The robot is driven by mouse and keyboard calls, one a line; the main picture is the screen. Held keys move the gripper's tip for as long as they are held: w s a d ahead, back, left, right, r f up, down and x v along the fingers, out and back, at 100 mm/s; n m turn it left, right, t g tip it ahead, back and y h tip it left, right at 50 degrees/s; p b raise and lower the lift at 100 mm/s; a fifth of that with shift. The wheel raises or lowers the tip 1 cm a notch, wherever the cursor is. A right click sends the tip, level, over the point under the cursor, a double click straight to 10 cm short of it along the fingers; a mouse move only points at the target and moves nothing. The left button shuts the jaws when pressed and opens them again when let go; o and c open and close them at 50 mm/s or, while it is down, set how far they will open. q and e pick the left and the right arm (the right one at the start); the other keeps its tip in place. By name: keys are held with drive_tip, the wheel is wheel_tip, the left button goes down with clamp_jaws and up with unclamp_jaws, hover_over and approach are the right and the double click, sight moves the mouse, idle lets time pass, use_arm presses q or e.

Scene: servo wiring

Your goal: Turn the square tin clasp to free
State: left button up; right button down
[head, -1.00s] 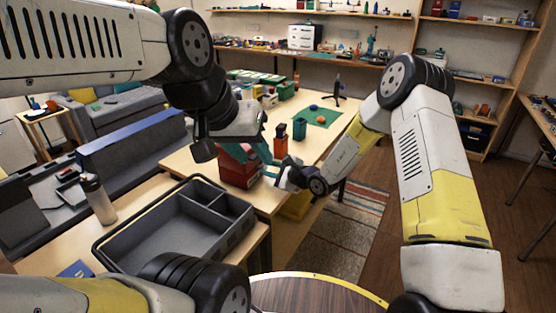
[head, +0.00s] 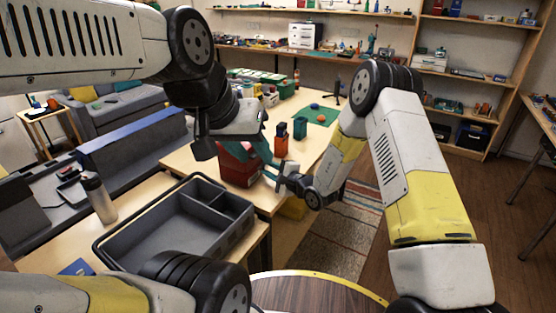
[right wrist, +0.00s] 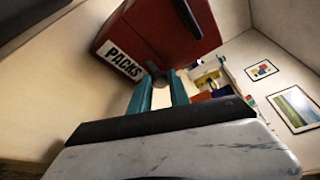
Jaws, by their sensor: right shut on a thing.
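The square red tin (head: 238,172) stands near the front edge of the wooden table. In the right wrist view the tin (right wrist: 165,35) shows tilted, with a white "PACKS" label. A small dark clasp (right wrist: 158,79) is at its lower edge, between the teal fingers of my right gripper (right wrist: 160,84). That gripper (head: 271,173) is shut on the clasp, at the tin's right side in the head view. My left gripper (head: 248,151) is just above the tin, with teal fingers near its top. Whether they touch or hold the tin is unclear.
A green mat (head: 322,113) lies farther back.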

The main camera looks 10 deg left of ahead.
drive_tip(key=shift+s+a, duration=0.1)
drive_tip(key=c, duration=1.2)
unclamp_jaws()
drive_tip(key=shift+c, duration=0.2)
drive_tip(key=v, duration=0.7)
drive_tip(key=shift+s+d+r, duration=0.1)
drive_tip(key=shift+s+d, duration=0.05)
drive_tip(key=shift+d, duration=0.15)
